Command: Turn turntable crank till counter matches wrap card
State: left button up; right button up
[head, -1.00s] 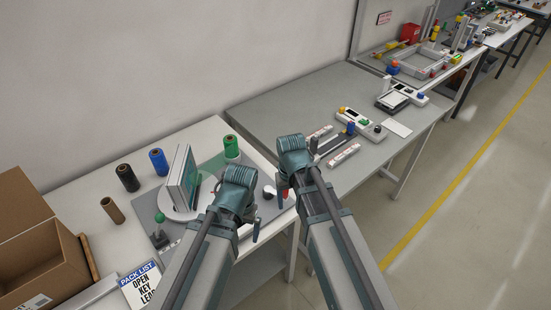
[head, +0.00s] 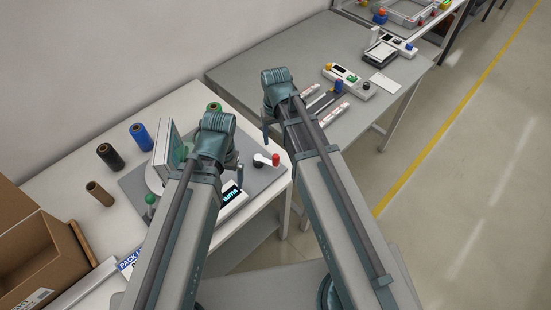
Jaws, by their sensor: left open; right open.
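The turntable's grey base (head: 262,180) is on the near white table, with upright framed panels (head: 166,150) on its white disc. The crank, with a dark hub and red knob (head: 276,159), is at the base's right. The counter display (head: 232,194) glows cyan but is too small to read, partly beside my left arm. A card headed PACK LIST (head: 127,263) is mostly hidden by that arm. My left gripper (head: 239,172) is open, over the turntable left of the crank. My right gripper (head: 266,132) is open, beyond the red knob and apart from it.
Blue (head: 140,136), black (head: 109,156) and brown (head: 100,193) rolls stand at the left. A green roll (head: 214,106) is partly behind my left gripper. An open cardboard box (head: 40,255) is at lower left. A grey table (head: 260,58) with devices stands beyond; floor is clear at right.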

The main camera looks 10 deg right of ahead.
aim_at(276, 156)
pick_arm(q)
notch_tip(276, 156, down, 12)
jog(key=b, duration=1.1)
jog(key=shift+r, duration=0.1)
pick_arm(e)
notch_tip(276, 156, down, 12)
jog(key=shift+r, duration=0.1)
grip_shut()
